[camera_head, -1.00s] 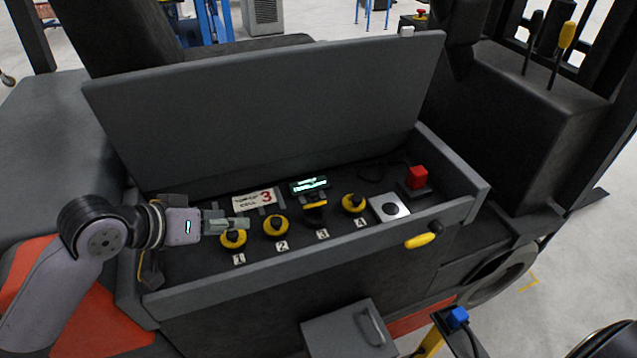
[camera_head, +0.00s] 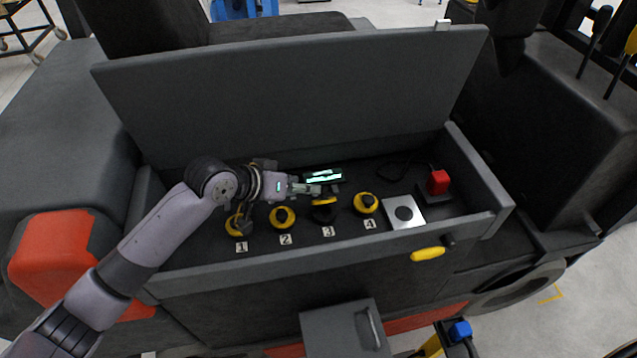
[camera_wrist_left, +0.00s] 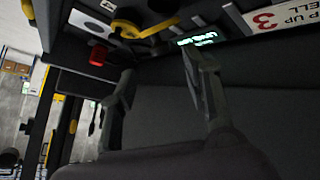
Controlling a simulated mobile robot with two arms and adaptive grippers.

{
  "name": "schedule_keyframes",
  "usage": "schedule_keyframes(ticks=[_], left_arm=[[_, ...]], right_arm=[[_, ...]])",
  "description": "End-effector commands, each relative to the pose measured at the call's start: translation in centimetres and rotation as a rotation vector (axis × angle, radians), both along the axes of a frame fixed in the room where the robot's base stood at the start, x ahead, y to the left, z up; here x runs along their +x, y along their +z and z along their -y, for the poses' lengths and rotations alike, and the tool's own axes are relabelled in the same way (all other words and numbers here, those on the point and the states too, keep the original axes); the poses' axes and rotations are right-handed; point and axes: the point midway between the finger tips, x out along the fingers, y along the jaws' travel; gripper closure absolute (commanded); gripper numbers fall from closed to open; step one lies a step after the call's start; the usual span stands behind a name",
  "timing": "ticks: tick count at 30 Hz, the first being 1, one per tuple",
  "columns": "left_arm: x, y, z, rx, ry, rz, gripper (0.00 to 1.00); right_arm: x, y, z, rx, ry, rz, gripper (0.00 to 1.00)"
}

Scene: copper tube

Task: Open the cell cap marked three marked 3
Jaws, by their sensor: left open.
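The cap marked 3 (camera_head: 323,213) sits in the open compartment, third in a row of yellow-and-black caps. It looks different from its neighbours: its yellow part shows as a band above a dark part, as if tilted up. The label 3 (camera_head: 328,231) lies in front of it. My left gripper (camera_head: 325,188) is open and empty, just behind cap 3, in front of the lit display (camera_head: 323,177). In the left wrist view my left gripper's fingers (camera_wrist_left: 160,95) are apart. A yellow cap part (camera_wrist_left: 140,31) shows there; I cannot tell which cap. My right gripper is not in view.
Caps 1 (camera_head: 237,226), 2 (camera_head: 283,217) and 4 (camera_head: 366,203) stand alongside. A white plate (camera_head: 391,220) and a red button (camera_head: 438,182) are to the right. The raised lid (camera_head: 290,100) stands behind. A sign with a red 3 (camera_wrist_left: 280,14) shows in the wrist view.

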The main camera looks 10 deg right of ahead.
Motion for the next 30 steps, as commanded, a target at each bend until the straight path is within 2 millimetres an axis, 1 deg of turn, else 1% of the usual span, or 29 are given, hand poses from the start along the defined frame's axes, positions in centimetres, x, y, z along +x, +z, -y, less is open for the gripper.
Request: schedule_keyframes(ticks=[1,6,12,18,25,30], left_arm=[[0.4,-0.5,0.8,0.000,0.000,-0.004,0.56],[1.5,-2.6,2.8,0.001,0.001,-0.002,0.56],[2.4,-4.0,4.1,0.001,0.001,0.000,0.56],[2.6,-4.6,4.6,0.001,-0.001,0.001,0.56],[2.6,-4.6,4.6,0.001,0.000,0.001,0.57],[2.6,-4.6,4.6,0.001,0.000,0.001,0.68]], right_arm=[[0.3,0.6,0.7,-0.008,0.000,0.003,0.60],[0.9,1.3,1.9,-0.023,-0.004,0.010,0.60],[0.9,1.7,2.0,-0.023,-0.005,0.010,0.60],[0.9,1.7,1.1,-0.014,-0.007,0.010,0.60],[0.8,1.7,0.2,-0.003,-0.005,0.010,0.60],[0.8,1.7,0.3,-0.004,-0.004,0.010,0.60]])
